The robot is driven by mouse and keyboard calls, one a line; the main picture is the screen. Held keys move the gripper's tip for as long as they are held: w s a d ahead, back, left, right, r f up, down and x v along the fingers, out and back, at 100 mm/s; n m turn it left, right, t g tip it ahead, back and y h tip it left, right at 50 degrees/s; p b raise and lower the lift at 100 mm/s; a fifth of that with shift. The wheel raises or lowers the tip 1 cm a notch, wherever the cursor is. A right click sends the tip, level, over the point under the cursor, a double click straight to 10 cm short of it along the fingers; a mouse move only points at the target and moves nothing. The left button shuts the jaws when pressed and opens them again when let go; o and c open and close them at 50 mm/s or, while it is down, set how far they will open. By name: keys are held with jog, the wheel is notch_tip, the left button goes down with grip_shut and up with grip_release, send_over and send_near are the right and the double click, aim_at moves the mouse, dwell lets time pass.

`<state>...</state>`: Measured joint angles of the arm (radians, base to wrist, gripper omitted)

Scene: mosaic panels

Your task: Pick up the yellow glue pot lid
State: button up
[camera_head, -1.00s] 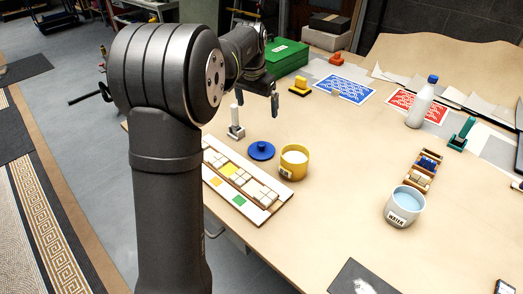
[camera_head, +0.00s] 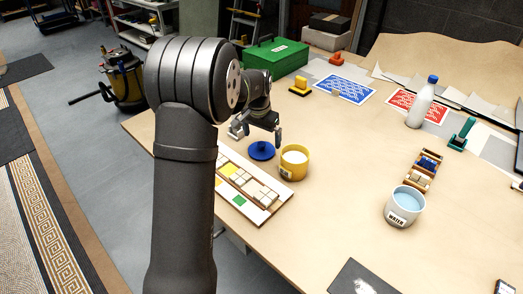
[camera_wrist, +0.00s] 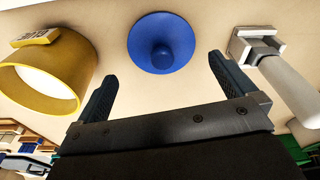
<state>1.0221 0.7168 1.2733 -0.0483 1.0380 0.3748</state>
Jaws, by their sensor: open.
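A blue disc-shaped lid (camera_head: 261,151) with a round knob lies flat on the table, knob up; no yellow lid shows. It also shows in the wrist view (camera_wrist: 161,30), at top middle. The yellow glue pot (camera_head: 294,163) stands open just right of it, with whitish contents; in the wrist view the pot (camera_wrist: 66,55) is at upper left. My gripper (camera_head: 264,134) is open and empty, above and just behind the lid in the head view. In the wrist view its two fingers (camera_wrist: 163,70) point toward the lid, which lies beyond their tips, roughly centred between them.
A metal-based tool with a pale handle (camera_wrist: 275,65) stands close to my right finger in the wrist view. A mosaic board (camera_head: 243,198) lies in front of the lid. A water pot (camera_head: 405,207) stands further right, and the table between is clear.

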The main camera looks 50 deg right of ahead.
aim_at(261, 143)
jog(key=f, duration=0.4)
jog(key=shift+w+d+f, duration=0.15)
jog(key=shift+w+f, duration=0.05)
jog(key=shift+f, duration=0.15)
jog(key=c, duration=0.8)
jog(key=shift+r, duration=0.1)
jog(key=r, duration=0.9)
jog(key=shift+s+r, duration=0.25)
jog(key=s+r, duration=0.2)
jog(key=s, duration=0.4)
jog(key=s+r, duration=0.3)
jog(key=s, duration=0.4)
jog(key=shift+s+r, duration=0.2)
jog(key=shift+r, duration=0.15)
jog(key=shift+f, duration=3.1)
